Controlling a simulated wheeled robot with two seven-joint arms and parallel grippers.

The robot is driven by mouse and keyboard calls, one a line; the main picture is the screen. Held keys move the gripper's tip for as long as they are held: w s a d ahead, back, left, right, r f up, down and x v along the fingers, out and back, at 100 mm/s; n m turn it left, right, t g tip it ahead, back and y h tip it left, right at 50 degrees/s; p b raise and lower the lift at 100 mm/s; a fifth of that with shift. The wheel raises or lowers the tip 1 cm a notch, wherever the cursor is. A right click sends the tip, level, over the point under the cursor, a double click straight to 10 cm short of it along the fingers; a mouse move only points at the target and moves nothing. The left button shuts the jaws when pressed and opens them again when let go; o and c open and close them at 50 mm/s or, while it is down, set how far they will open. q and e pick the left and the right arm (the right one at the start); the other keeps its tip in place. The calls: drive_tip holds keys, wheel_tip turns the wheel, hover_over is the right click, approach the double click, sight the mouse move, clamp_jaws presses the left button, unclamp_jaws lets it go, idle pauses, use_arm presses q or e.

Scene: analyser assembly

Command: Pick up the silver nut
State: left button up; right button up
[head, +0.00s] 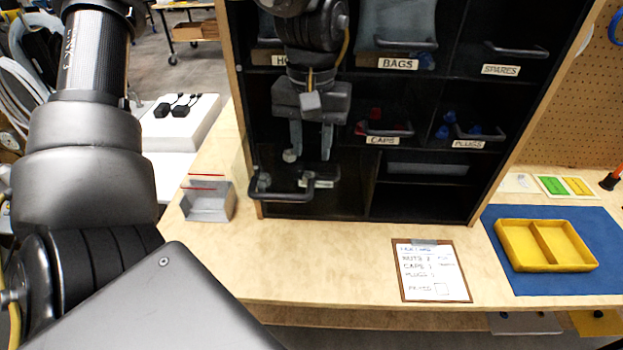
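My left gripper (311,154) hangs pointing down in front of the lower left compartment of the black shelf unit (420,205). Its two fingers are apart, with a dark gap between them. A small pale, roundish piece (290,155) shows at the tip of its left finger. It could be the silver nut, but it is too small to tell, and I cannot tell whether it touches the finger. Below the fingertips is a dark bin handle (262,187) with a partly hidden label (316,184). The inside of that compartment is dark. My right gripper is not in view.
Bins labelled caps (382,141) and plugs (467,144) are to the right. A clipboard (432,270) lies in front. A yellow two-part tray (545,246) sits on a blue mat (500,283). The bench front is mostly clear.

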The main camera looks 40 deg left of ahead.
use_arm(q)
drive_tip(key=shift+s+d+f, duration=0.1)
drive_tip(key=shift+s+f, duration=0.05)
drive_tip(key=shift+f, duration=0.3)
wheel_tip(320, 180, down, 4)
drive_tip(key=shift+f, duration=0.25)
drive_tip(key=shift+s, duration=0.1)
clamp_jaws()
